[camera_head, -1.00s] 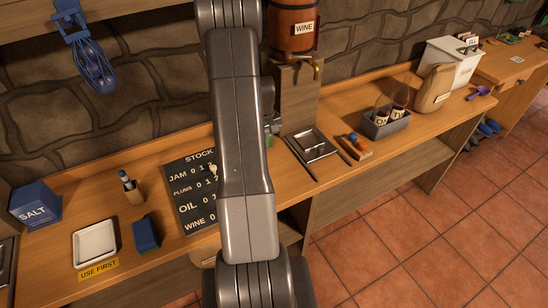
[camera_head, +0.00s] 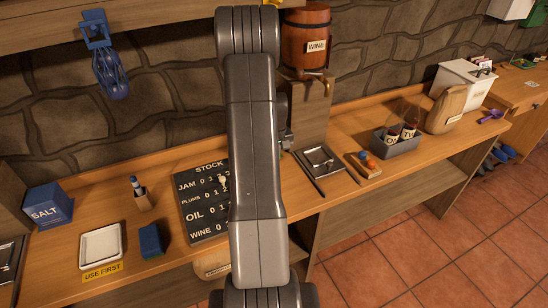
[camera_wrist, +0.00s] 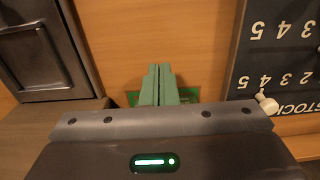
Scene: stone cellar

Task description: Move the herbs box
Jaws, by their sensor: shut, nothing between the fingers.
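I cannot make out a box marked herbs in either view. My gripper (camera_wrist: 159,70) shows in the wrist view, its two green fingers shut together with nothing between them. It is over the wooden counter, between the stock board (camera_wrist: 285,55) and a dark metal tray (camera_wrist: 45,50). A flat green patch (camera_wrist: 190,94) lies partly hidden behind the fingers; I cannot tell what it is.
Right are the metal tray (camera_head: 318,160), a grey bottle caddy (camera_head: 396,147) and a sack (camera_head: 443,112). A wine barrel (camera_head: 304,42) stands behind.

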